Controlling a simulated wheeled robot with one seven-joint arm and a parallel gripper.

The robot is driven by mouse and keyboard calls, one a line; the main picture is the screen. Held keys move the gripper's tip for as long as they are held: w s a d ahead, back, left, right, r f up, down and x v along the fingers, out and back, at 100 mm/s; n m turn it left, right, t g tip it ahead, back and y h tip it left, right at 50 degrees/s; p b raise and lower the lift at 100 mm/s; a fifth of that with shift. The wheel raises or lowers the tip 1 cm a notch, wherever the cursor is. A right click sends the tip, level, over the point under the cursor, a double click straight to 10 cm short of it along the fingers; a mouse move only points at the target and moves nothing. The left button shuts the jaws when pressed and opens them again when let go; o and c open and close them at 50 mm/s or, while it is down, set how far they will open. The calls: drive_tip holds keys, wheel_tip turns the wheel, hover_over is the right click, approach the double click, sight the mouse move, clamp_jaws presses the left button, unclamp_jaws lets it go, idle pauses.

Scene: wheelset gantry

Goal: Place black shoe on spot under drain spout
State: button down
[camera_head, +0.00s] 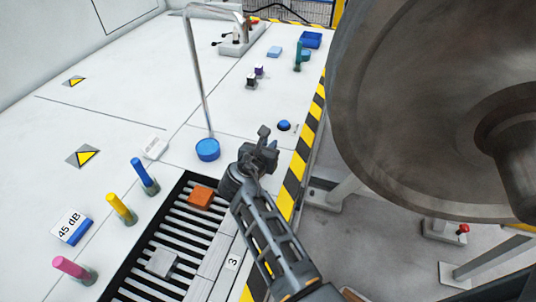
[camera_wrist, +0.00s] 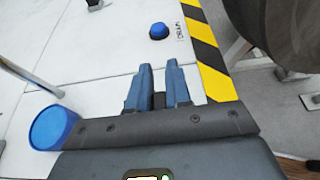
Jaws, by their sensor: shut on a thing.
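My gripper (camera_head: 262,138) is over the bench near its striped edge. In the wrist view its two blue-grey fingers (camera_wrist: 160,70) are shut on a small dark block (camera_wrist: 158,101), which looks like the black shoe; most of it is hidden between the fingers. The base also shows in the wrist view (camera_wrist: 50,128). A blue dome (camera_head: 284,125) lies beyond my gripper, beside a small printed label (camera_wrist: 182,32) that is hard to read.
A slatted black grate (camera_head: 160,240) with an orange block (camera_head: 201,197) is at front. Blue (camera_head: 145,176), yellow (camera_head: 121,209) and pink (camera_head: 75,269) pegs stand left. Small dark and purple pieces (camera_head: 252,82) stand farther back. A large metal wheel (camera_head: 400,110) hangs right of the striped edge.

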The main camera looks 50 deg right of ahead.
drive_tip(key=shift+f, duration=1.85)
drive_tip(key=c, duration=1.1)
unclamp_jaws()
drive_tip(key=shift+f, duration=0.1)
drive_tip(key=shift+o, duration=0.2)
drive_tip(key=v, duration=1.2)
drive_tip(key=shift+b, duration=0.35)
